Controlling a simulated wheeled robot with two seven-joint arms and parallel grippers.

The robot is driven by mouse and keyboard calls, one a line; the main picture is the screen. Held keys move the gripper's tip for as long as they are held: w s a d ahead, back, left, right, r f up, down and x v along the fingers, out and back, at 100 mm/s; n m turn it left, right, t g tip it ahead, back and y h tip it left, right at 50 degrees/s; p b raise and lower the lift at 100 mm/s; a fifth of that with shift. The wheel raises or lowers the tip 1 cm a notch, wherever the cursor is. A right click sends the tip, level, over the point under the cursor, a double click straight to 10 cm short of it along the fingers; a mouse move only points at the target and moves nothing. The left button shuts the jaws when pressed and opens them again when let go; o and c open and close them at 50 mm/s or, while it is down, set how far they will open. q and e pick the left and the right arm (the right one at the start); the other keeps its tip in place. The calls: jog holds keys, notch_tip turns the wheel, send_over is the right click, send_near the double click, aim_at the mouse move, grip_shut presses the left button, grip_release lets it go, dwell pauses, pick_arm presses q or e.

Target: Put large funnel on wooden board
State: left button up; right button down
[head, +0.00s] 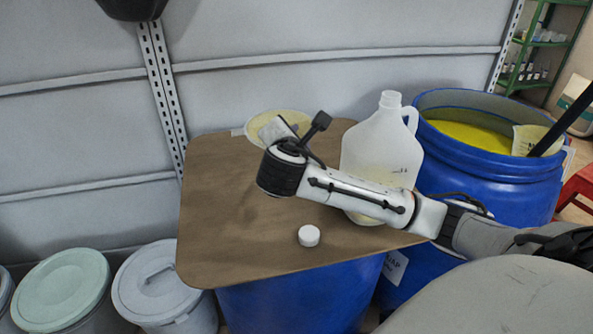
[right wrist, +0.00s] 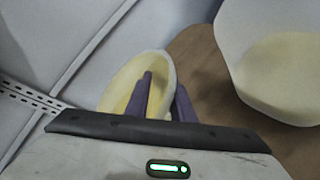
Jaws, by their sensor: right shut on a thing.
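The large funnel (head: 262,122) shows as a wide, pale yellow round mouth at the back edge of the wooden board (head: 225,220). My right gripper (head: 279,130) is at the funnel and hides part of it in the head view. In the right wrist view the purple fingers (right wrist: 162,98) are shut on the rim of the funnel (right wrist: 122,82), whose mouth looks tilted. I cannot tell whether the funnel touches the board. My left gripper is not in view.
A translucent jug (head: 385,150) stands on the board behind my right forearm. A white cap (head: 309,236) lies near the front. The board rests on a blue drum (head: 300,298). An open blue drum (head: 500,180) with yellow contents and a measuring jug (head: 528,140) is at right.

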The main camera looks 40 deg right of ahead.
notch_tip(320, 180, down, 8)
jog(key=shift+r+b, duration=0.25)
jog(key=shift+b, duration=0.1)
jog(key=c, duration=1.5)
grip_release()
jog(key=shift+f, duration=0.15)
jog(key=shift+s+a+r, duration=0.15)
jog(key=shift+a+r, duration=0.05)
jog(key=v, duration=1.1)
jog(key=shift+s+a+r+p, duration=0.15)
jog(key=shift+a+r+p, duration=0.05)
jog(key=shift+p, duration=0.2)
